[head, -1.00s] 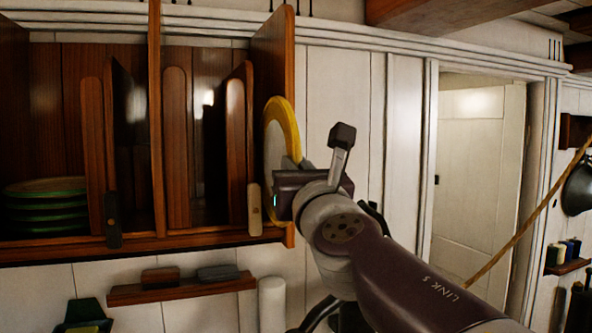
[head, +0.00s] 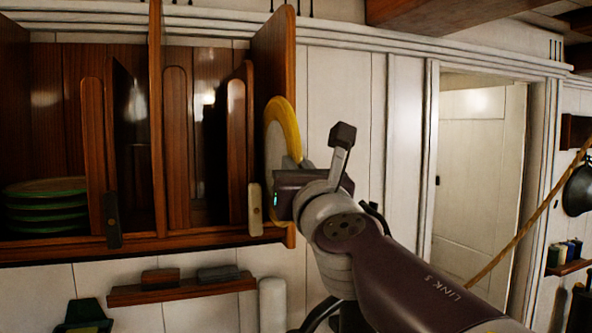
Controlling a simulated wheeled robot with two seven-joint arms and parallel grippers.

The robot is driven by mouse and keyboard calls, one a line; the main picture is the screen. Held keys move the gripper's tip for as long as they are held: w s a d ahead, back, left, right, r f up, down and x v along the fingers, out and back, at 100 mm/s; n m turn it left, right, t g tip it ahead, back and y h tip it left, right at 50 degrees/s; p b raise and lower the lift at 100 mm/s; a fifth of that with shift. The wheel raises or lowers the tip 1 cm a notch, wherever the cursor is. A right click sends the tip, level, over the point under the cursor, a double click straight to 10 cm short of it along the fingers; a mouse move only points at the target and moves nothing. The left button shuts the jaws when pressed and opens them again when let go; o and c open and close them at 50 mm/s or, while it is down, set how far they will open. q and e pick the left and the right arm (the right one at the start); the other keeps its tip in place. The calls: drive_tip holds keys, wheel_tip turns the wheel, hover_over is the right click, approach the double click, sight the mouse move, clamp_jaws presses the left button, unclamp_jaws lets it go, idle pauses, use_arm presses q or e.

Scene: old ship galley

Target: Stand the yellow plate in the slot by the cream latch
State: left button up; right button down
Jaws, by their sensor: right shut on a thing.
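The yellow plate (head: 285,118) has a yellow rim and a pale middle. It stands on edge at the right end of the wooden rack (head: 200,240), just outside or in front of its right side panel; I cannot tell the depth. My right gripper (head: 282,180) is shut on the plate's lower right part, and its fingers are partly hidden. The cream latch (head: 255,208) is upright at the front of the rack, left of the gripper. The slot by it, between wooden dividers (head: 236,150), shows dark and empty. My left gripper is not in view.
A dark latch (head: 113,220) sits farther left on the rack front. Green-rimmed plates (head: 45,208) are stacked at the rack's left. A small shelf (head: 182,290) hangs below. A doorway (head: 478,180) and a rope (head: 520,231) are at the right.

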sight(279, 163)
drive_tip(key=shift+r, duration=0.1)
drive_tip(key=shift+w+a, duration=0.15)
drive_tip(key=shift+w, duration=0.2)
drive_tip(key=shift+w+a, duration=0.3)
drive_tip(key=shift+w, duration=0.65)
drive_tip(key=shift+w+a+f+p, duration=0.1)
drive_tip(key=shift+w+a+p, duration=0.25)
drive_tip(key=shift+w, duration=0.75)
drive_tip(key=shift+w+a+f+p, duration=0.1)
drive_tip(key=shift+w+a, duration=0.3)
drive_tip(key=shift+w, duration=0.7)
drive_tip(key=shift+w+a+r, duration=0.1)
drive_tip(key=shift+w+a, duration=0.05)
drive_tip(key=shift+w, duration=0.3)
drive_tip(key=shift+w+a+p, duration=0.3)
drive_tip(key=shift+w+p, duration=0.3)
drive_tip(key=shift+w, duration=0.35)
drive_tip(key=shift+w+a+p, duration=0.35)
drive_tip(key=shift+w+p, duration=0.2)
drive_tip(key=shift+w, duration=0.45)
drive_tip(key=shift+w+a+p, duration=0.3)
drive_tip(key=shift+w+p, duration=0.3)
drive_tip(key=shift+w, duration=0.35)
drive_tip(key=shift+w+a, duration=0.1)
drive_tip(key=shift+w, duration=0.2)
